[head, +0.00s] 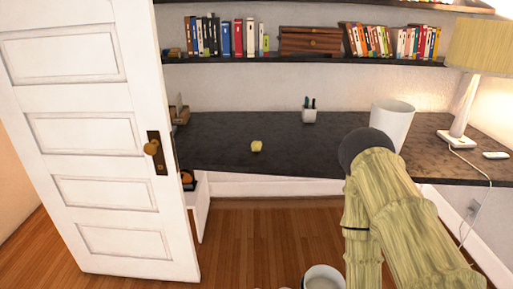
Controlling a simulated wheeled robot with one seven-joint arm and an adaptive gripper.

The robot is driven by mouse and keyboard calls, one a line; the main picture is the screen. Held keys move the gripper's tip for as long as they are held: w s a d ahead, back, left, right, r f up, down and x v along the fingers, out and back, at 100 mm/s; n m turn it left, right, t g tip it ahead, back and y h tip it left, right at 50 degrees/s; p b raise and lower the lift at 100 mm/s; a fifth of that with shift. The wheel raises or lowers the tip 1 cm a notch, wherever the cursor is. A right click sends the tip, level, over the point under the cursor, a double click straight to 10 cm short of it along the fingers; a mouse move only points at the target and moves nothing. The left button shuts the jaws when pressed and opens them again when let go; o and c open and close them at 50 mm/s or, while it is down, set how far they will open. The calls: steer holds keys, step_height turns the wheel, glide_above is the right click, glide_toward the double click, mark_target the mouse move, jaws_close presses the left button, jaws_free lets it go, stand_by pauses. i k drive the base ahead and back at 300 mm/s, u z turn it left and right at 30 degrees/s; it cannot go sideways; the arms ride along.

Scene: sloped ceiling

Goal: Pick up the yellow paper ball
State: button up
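The yellow paper ball (256,146) is a small, pale yellow crumpled lump. It lies on the dark desk top (215,150), left of the middle and near the front edge, with clear space around it. My arm, with a bamboo-like surface, rises at the lower right, well to the right of the ball. I cannot make out my gripper's fingers in the head view. Nothing touches the ball.
A white bin (392,122), a pen cup (309,114) and a lamp (463,90) stand on the desk. A white door (95,150) fills the left. A shelf (230,60) with books hangs above. Wooden floor (255,240) lies in front.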

mark_target(255, 145)
steer(key=u, duration=0.85)
steer(key=i, duration=1.6)
steer(key=z, duration=0.6)
